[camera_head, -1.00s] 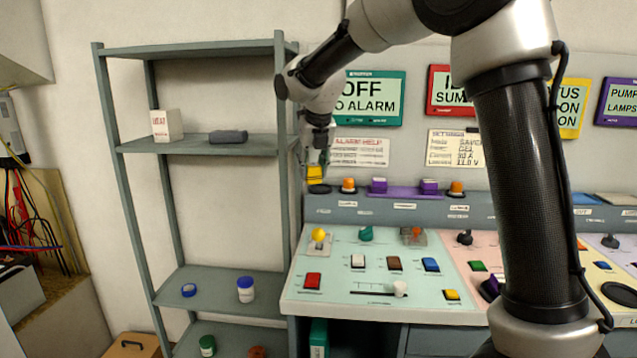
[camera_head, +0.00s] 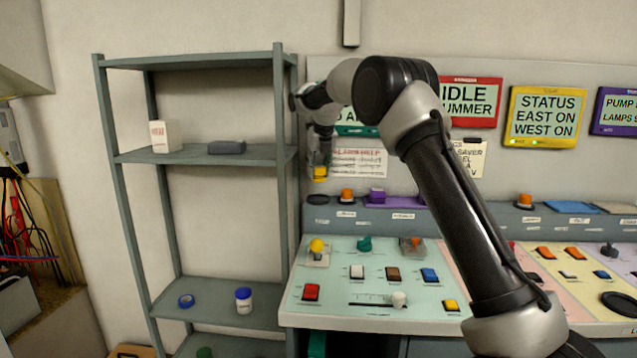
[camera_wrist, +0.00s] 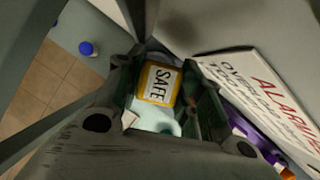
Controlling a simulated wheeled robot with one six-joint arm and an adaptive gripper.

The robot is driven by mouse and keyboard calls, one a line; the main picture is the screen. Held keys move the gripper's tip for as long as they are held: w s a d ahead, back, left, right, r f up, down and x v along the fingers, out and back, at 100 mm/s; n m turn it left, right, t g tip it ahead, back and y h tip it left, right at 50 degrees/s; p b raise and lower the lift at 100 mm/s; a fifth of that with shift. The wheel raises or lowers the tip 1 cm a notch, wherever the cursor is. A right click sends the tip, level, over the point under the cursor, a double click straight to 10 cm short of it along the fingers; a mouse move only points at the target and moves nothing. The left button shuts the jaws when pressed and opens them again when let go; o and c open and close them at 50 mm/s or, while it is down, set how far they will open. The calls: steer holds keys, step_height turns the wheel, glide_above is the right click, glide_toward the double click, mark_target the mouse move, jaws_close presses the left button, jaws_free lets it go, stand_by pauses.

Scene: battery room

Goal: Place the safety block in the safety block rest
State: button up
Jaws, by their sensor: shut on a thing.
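The safety block (camera_head: 320,173) is a small yellow block. I cannot tell from the pictures which fixture is the safety block rest.
A grey shelf unit (camera_head: 281,120) stands close to the left of my gripper. An orange button (camera_head: 347,195) and a purple tray (camera_head: 408,202) sit on the ledge to the right. A yellow-knobbed lever (camera_head: 317,245) stands on the console below. Signs hang on the wall behind.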

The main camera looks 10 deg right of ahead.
mark_target(319, 181)
steer(key=shift+w+f, duration=0.15)
steer(key=shift+f, duration=2.3)
steer(key=shift+f, duration=0.35)
steer(key=shift+f, duration=0.25)
steer(key=o, duration=1)
steer(key=shift+o, duration=0.2)
steer(key=shift+r, duration=0.1)
